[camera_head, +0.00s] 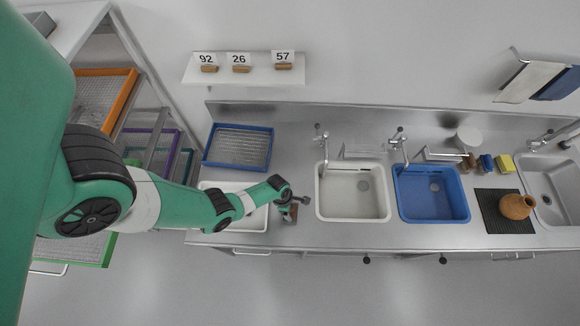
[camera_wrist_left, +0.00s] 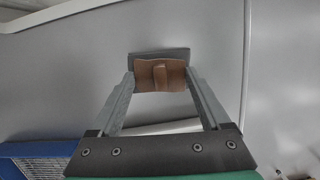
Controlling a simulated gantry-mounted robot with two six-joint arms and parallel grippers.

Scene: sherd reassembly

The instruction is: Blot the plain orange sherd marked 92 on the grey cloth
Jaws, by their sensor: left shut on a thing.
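My left gripper (camera_head: 291,206) is over the counter, just right of the white tray (camera_head: 254,222). In the left wrist view its two fingers are closed on the sides of a plain orange-brown sherd (camera_wrist_left: 147,76) with a raised strip in its middle. A flat grey piece, seemingly the grey cloth (camera_wrist_left: 160,54), shows just beyond the sherd. The sherd overlaps it in this view; I cannot tell whether they touch. In the head view the sherd is a small brown patch partly hidden by my gripper. No number can be read on it. My right gripper is not in view.
A white basin (camera_head: 325,207) and a blue basin (camera_head: 404,210) lie to the right, with taps behind. A blue tray (camera_head: 207,158) stands at the back left. A shelf (camera_head: 190,78) above carries cards 92, 26 and 57. A brown pot (camera_head: 517,206) stands on a dark mat (camera_head: 489,211).

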